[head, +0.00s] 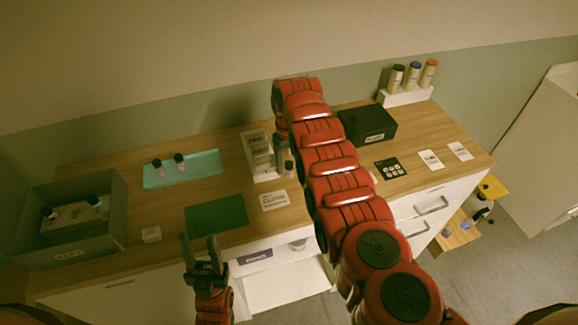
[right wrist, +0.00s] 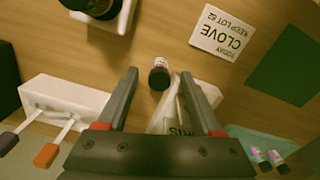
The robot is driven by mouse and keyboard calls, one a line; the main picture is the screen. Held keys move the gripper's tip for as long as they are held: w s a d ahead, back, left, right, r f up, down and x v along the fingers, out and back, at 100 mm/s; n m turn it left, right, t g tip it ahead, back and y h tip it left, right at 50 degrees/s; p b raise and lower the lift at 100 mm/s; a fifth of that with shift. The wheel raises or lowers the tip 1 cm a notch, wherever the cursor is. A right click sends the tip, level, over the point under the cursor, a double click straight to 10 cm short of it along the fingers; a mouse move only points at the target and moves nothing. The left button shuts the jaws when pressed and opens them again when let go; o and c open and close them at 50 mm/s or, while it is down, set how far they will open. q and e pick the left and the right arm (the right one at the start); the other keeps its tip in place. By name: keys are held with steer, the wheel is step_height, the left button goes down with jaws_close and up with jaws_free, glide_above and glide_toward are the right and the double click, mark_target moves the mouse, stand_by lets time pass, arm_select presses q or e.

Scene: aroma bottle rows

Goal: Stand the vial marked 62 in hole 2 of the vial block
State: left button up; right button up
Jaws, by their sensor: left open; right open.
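A small dark-capped vial (right wrist: 158,78) with a pale label stands on the table in the right wrist view. It also shows beside the right arm in the head view (head: 289,169); its number is unreadable. My right gripper (right wrist: 158,73) is open, with its fingertips on either side of the vial in the picture; I see no contact. A pale block (head: 72,219) with two dark-capped vials sits inside the grey bin (head: 118,225) at far left; its hole numbers are unreadable. My left gripper (head: 203,246) is open and empty near the table's front edge.
A white organizer (head: 258,155) stands close to the right gripper. A card (right wrist: 222,32) reads CLOVE, KEEP LOT 62. Two vials stand on a teal mat (head: 207,165). A green mat (head: 216,215) is empty. A black box (head: 367,125) and capped bottles stand behind the right arm.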

steer(key=shift+f, duration=0.65)
steer(key=shift+c, duration=0.3)
jaws_close()
steer(key=shift+r, duration=0.1)
